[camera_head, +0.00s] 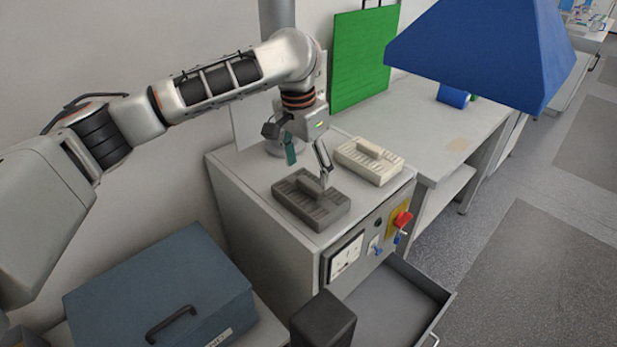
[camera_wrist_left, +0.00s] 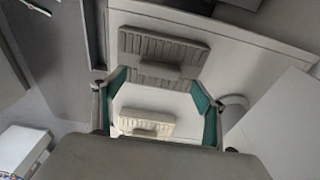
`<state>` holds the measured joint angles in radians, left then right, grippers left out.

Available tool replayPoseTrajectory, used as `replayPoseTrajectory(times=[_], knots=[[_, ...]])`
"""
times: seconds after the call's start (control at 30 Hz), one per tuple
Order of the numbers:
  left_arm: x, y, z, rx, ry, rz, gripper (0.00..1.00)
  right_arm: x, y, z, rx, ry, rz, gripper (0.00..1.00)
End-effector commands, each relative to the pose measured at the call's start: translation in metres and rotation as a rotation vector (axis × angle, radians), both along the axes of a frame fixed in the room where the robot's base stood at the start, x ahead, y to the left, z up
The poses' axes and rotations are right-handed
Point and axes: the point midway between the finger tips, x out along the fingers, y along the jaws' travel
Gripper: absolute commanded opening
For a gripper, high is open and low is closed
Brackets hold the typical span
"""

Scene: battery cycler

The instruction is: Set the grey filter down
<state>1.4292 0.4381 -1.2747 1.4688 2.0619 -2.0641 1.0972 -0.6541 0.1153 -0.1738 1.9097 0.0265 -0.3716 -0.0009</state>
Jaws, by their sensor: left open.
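The grey filter (camera_head: 311,203), a dark ribbed block with a raised grip bar, lies flat on top of the light grey cabinet (camera_head: 253,169), near its front left. It also shows in the left wrist view (camera_wrist_left: 163,47), beyond the fingertips. My left gripper (camera_head: 308,160) is open above the cabinet top, its fingers spread and empty. In the left wrist view its teal finger pads (camera_wrist_left: 162,92) stand wide apart with nothing held between them. A cream filter (camera_head: 368,161) of similar shape lies behind and to the right of the grey one. My right gripper is not seen.
A blue-grey case (camera_head: 170,290) with a handle sits at the lower left. An open drawer (camera_head: 400,310) juts from the cabinet front, below a gauge and a red knob (camera_head: 402,220). A green panel (camera_head: 361,58) and a blue hood (camera_head: 480,50) stand behind.

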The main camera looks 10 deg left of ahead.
Motion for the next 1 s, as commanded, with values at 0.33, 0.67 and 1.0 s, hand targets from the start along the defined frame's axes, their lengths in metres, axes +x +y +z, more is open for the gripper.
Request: replayPoseTrajectory(times=[0.33,0.67,1.0], knots=[[-0.006,0.005,0.068,0.002,-0.002,0.001,0.72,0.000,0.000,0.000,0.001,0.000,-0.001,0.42],[-0.009,0.006,0.086,0.001,0.002,0.000,0.72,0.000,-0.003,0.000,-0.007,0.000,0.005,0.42],[-0.009,0.006,0.086,0.001,0.001,0.000,0.72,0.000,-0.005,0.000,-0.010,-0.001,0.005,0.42]])
